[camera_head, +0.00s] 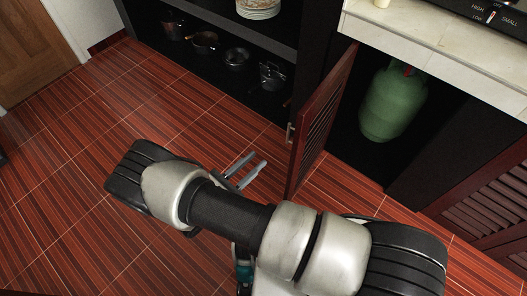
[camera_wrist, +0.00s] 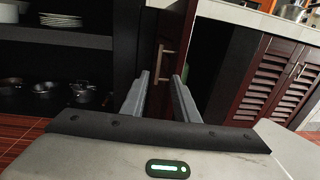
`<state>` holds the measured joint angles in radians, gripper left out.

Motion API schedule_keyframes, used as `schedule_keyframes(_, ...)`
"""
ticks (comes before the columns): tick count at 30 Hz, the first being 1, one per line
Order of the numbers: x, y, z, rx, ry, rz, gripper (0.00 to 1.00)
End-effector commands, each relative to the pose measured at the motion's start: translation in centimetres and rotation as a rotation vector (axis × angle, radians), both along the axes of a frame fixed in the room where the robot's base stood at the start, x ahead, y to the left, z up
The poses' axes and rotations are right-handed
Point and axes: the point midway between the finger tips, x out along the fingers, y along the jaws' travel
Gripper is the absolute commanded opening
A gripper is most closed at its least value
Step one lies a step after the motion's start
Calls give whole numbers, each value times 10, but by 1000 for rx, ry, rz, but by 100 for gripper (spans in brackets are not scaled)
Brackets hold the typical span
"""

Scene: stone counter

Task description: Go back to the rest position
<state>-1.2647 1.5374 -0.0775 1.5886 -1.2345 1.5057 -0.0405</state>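My gripper (camera_head: 247,170) is over the tiled floor, left of an open cabinet door. Its two fingers stand apart with nothing between them. In the wrist view my gripper (camera_wrist: 158,92) points toward the door, and the fingers are spread. The dark red louvred door (camera_head: 322,123) stands swung out from the cabinet, with a small metal handle (camera_head: 290,132) near its free edge. The handle also shows in the wrist view (camera_wrist: 159,63), beyond the fingertips and apart from them.
A green gas cylinder (camera_head: 393,103) stands inside the open cabinet. Open shelves at the back hold plates (camera_head: 258,9) and several pots (camera_head: 205,42). A pale counter (camera_head: 440,50) runs above the cabinet. A wooden door (camera_head: 38,45) is at far left.

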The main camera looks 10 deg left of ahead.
Motion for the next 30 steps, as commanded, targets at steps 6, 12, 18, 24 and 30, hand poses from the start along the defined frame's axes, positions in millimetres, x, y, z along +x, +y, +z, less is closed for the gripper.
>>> schedule_keyframes(6, -8, 6, 0, 0, 0, 0, 28)
schedule_keyframes(12, -8, 6, 0, 0, 0, 0, 28)
schedule_keyframes(18, -8, 6, 0, 1, -1, 0, 28)
schedule_keyframes(24, -4, 4, 10, 29, -1, -37, 28)
schedule_keyframes(30, 19, -21, 75, 237, 1, -298, 28)
